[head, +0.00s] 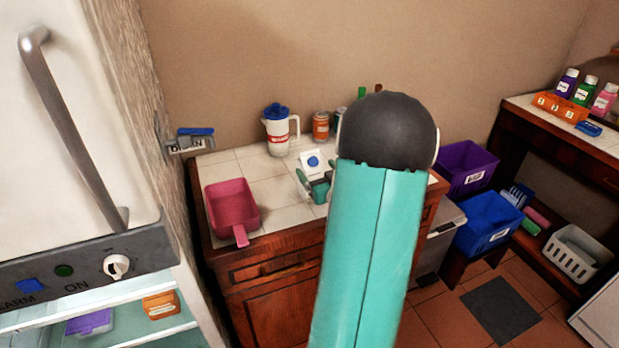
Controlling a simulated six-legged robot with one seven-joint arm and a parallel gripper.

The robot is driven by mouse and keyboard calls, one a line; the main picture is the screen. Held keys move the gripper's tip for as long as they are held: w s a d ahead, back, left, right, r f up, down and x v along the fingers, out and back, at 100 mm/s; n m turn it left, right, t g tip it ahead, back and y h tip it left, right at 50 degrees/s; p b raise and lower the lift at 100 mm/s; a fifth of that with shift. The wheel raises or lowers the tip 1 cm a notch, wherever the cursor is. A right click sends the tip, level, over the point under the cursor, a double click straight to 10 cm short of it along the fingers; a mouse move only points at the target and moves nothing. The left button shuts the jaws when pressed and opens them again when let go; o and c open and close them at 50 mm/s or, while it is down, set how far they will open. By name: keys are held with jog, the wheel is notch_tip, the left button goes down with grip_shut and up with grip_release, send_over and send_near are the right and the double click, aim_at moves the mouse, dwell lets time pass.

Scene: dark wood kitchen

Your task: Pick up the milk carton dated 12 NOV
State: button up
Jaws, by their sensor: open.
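A white milk carton (312,159) with a blue round cap stands on the tiled counter, left of my teal arm. No date can be read on it from here. My gripper (308,185) is open at the carton's near side, low against its front. The gripper and arm hide the carton's lower part, and I cannot tell whether the fingers touch it. The arm also covers the right part of the counter.
A pink pan (231,207) lies left on the counter (262,190). A white jug (279,132) with a blue lid and an orange can (321,126) stand behind. The fridge (75,130) borders the left. Purple (465,168) and blue (487,222) bins stand right.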

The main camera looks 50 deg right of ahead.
jog(key=x, duration=0.5)
jog(key=shift+a+f, duration=0.1)
jog(key=shift+f, duration=0.05)
grip_shut()
